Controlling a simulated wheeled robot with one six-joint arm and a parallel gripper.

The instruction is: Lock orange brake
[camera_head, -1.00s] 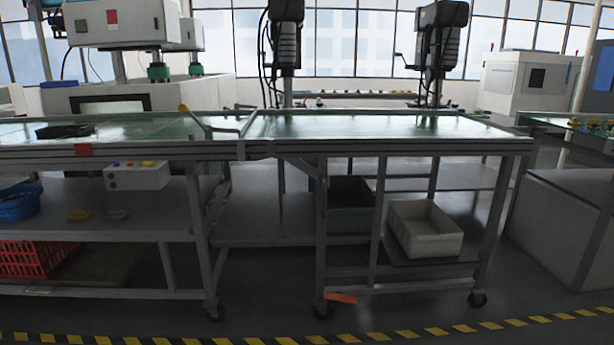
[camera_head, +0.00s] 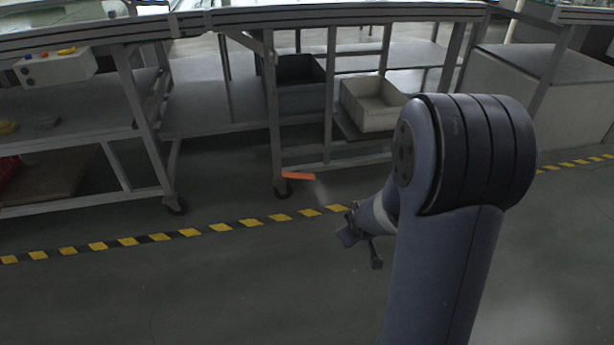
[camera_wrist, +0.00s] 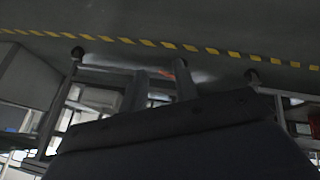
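The orange brake (camera_head: 298,176) is a flat orange lever sticking out to the right at the foot of the table leg, by the caster (camera_head: 282,188). In the wrist view, a small bit of orange brake (camera_wrist: 168,74) shows between my two fingers, partly hidden. My gripper (camera_head: 361,248) is low over the floor, to the right of the brake and nearer to me, apart from it. Its fingers stand apart with nothing between them. They also show apart in the wrist view (camera_wrist: 161,78).
Above the brake is the wheeled table's frame (camera_head: 270,110). A pale bin (camera_head: 372,120) and a dark bin (camera_head: 300,100) sit on the lower shelf. A yellow-black floor stripe (camera_head: 220,227) runs in front. The floor before it is clear.

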